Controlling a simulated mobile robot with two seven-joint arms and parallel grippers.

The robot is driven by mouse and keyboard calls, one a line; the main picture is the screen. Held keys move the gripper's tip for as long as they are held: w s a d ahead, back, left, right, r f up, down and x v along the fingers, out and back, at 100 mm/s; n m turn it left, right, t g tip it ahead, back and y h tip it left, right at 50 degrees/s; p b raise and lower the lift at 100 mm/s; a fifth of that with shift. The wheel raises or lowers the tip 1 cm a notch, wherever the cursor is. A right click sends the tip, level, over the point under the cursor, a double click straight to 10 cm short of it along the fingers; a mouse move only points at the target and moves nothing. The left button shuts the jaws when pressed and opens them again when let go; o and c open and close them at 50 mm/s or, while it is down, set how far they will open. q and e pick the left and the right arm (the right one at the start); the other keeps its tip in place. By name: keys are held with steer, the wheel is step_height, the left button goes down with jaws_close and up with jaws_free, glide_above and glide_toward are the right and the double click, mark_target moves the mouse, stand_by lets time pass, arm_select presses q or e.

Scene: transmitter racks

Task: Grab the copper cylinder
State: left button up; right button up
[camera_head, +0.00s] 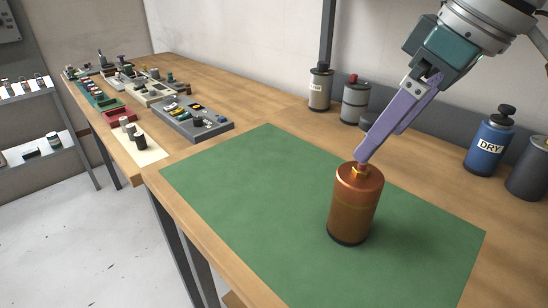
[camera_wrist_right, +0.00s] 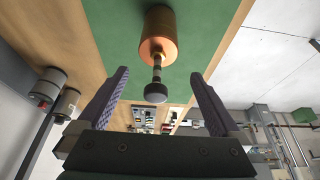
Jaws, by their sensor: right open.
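The copper cylinder (camera_head: 354,205) stands upright on the green mat (camera_head: 245,190), with a brass fitting on its top and a dark base. My right gripper (camera_head: 362,158) comes down from the upper right, its purple fingers overlapping the cylinder's top fitting in the head view. In the right wrist view the copper cylinder (camera_wrist_right: 158,30) shows at the top centre, its stem and dark round knob lying between the two spread fingers of the right gripper (camera_wrist_right: 161,75). The fingers are open with gaps on both sides and hold nothing. My left gripper is not seen.
A beige canister (camera_head: 320,90), a grey canister (camera_head: 355,102), a blue canister labelled DRY (camera_head: 488,145) and a dark canister (camera_head: 528,170) stand along the back. A grey tray of small parts (camera_head: 192,122) is left of the mat. The mat's left part is clear.

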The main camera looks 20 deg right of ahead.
mark_target(358, 166)
steer(key=x, duration=0.6)
steer(key=shift+w+d+f, duration=0.1)
steer(key=shift+w+f, duration=0.1)
steer(key=shift+f, duration=0.1)
jaws_close()
stand_by(0.5)
